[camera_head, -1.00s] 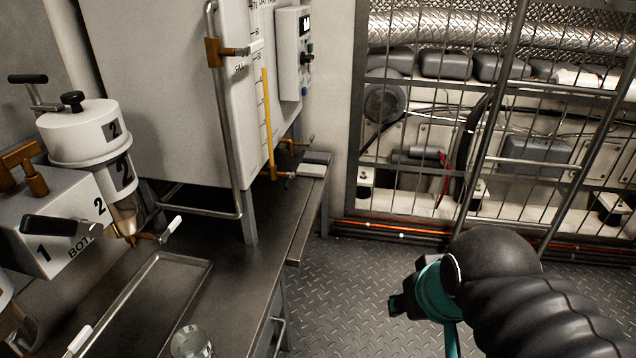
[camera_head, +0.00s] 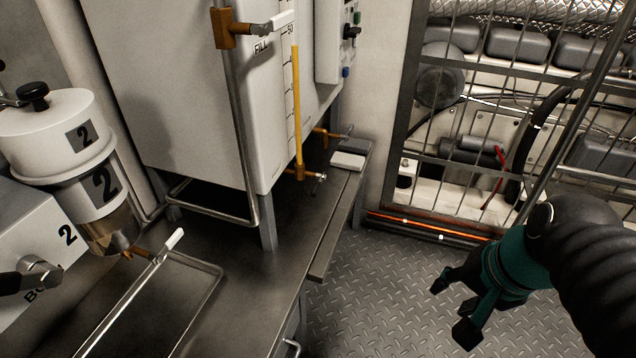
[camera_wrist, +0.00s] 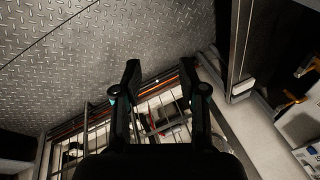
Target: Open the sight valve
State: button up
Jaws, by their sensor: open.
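A white tank (camera_head: 190,95) carries a yellow sight tube (camera_head: 296,110) beside a printed scale. A small brass valve (camera_head: 299,173) with a short pale-tipped lever sits at the tube's foot. A second brass valve (camera_head: 322,132) with a lever is just behind it, under the tank. My gripper (camera_head: 452,307) is open and empty over the floor, to the right of the bench and lower in the picture than the valves. In the wrist view my gripper (camera_wrist: 160,64) has its fingers spread. Brass valve parts (camera_wrist: 305,66) show at that view's right edge; which valve they belong to is unclear.
A steel bench (camera_head: 215,290) runs below the tank, with a small white block (camera_head: 348,160) near its far end. A brass fill valve (camera_head: 224,28) and bent pipe are on the tank's front. A barred cage (camera_head: 480,120) stands behind. The checker-plate floor (camera_head: 380,290) is clear.

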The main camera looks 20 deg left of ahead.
jog(key=w+a+f+m+g+y, duration=0.2)
jog(key=a+m+g+y, duration=0.15)
jog(key=a+m, duration=0.35)
jog(key=m+t+y+p, duration=0.15)
jog(key=m+y, duration=1.05)
jog(key=m, duration=1.3)
send_near(315, 188)
jog(key=a, duration=0.6)
jog(key=a+f, duration=0.1)
jog(key=a, duration=0.3)
jog(key=shift+w, duration=0.4)
grip_shut()
